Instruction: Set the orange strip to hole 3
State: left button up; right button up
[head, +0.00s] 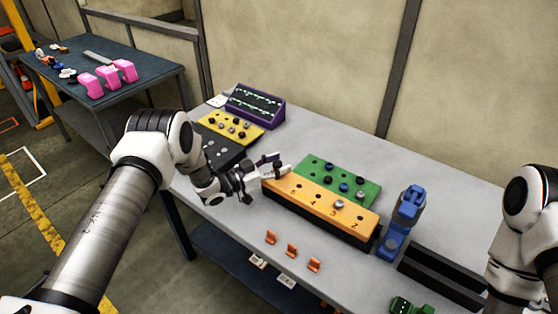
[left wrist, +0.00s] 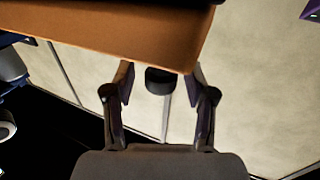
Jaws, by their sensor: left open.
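The orange strip (head: 309,196) lies on a dark rail on the table, with a row of numbered holes on top. A silver knob (head: 338,204) sits by the number 3. My left gripper (head: 279,171) is at the strip's far left end, open. In the left wrist view, its two fingers (left wrist: 160,86) are apart beneath the strip's end (left wrist: 120,35), which spans the top of the picture. A dark round piece (left wrist: 159,80) shows between the fingers. I cannot tell whether the fingers touch the strip. My right gripper is out of view.
A green board (head: 366,190) with knobs lies behind the strip. A blue device (head: 405,215) stands at its right end, near dark rails (head: 442,276). Several orange clips (head: 291,250) lie in front. A yellow board (head: 218,123) and purple panel (head: 268,98) are behind my left arm.

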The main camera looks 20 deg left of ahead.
pick_arm(q)
jog(key=shift+w+d, duration=0.1)
jog(key=shift+c, duration=0.4)
grip_shut()
